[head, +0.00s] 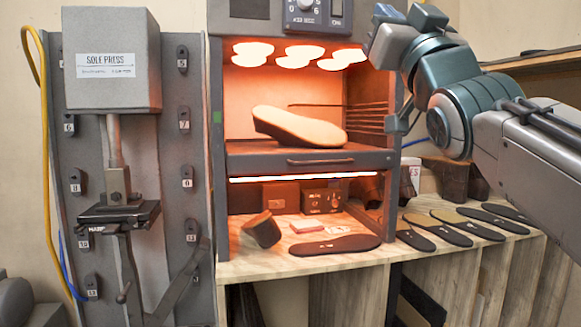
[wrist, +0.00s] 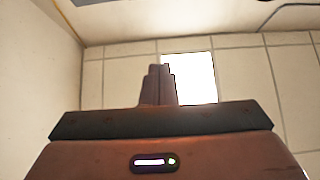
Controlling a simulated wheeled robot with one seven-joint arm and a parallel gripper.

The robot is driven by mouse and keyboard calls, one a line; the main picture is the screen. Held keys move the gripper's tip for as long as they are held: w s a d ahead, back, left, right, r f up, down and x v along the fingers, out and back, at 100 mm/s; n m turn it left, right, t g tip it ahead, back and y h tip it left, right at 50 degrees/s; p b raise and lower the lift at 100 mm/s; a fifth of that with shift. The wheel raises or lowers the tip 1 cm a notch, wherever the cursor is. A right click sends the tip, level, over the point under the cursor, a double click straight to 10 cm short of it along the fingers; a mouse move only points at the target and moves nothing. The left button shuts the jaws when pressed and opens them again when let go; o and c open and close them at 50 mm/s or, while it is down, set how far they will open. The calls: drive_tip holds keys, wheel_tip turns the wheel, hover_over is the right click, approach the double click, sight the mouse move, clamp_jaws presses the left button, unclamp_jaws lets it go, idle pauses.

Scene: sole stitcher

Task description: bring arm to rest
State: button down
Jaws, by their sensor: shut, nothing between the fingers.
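My arm (head: 455,95) enters the head view from the right and is bent, with its upper links in front of the right side of the heated cabinet. My gripper (wrist: 158,85) shows in the wrist view with its two fingers together and nothing between them. Behind the fingers are a pale panelled surface and a bright white rectangle (wrist: 190,78). I cannot make out the fingertips in the head view.
The lit cabinet (head: 218,190) holds a sole-shaped piece (head: 298,127) on its shelf. A sole press (head: 112,60) stands at left. Several dark soles (head: 468,224) lie on the wooden bench (head: 260,268) below my arm.

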drive_tip(key=w+d+f+m+g+h, duration=0.15)
drive_tip(key=f+g, duration=0.25)
drive_tip(key=f, duration=0.7)
drive_tip(key=w+f+m+g+h, duration=0.1)
drive_tip(key=w+f+g+h, duration=0.15)
drive_tip(key=f, duration=0.85)
drive_tip(key=w+f+m+g+h, duration=0.15)
drive_tip(key=f+g, duration=0.35)
drive_tip(key=f, duration=0.6)
drive_tip(key=s+f+g, duration=0.3)
drive_tip(key=s+f, duration=0.3)
drive_tip(key=f, duration=0.3)
drive_tip(key=s+f+n+g, duration=0.1)
drive_tip(key=s+f+g, duration=0.3)
drive_tip(key=f, duration=0.6)
drive_tip(key=s+f+g, duration=0.4)
drive_tip(key=s+f, duration=0.4)
drive_tip(key=f, duration=0.1)
drive_tip(key=shift+s+f, duration=0.3)
drive_tip(key=shift+f, duration=0.1)
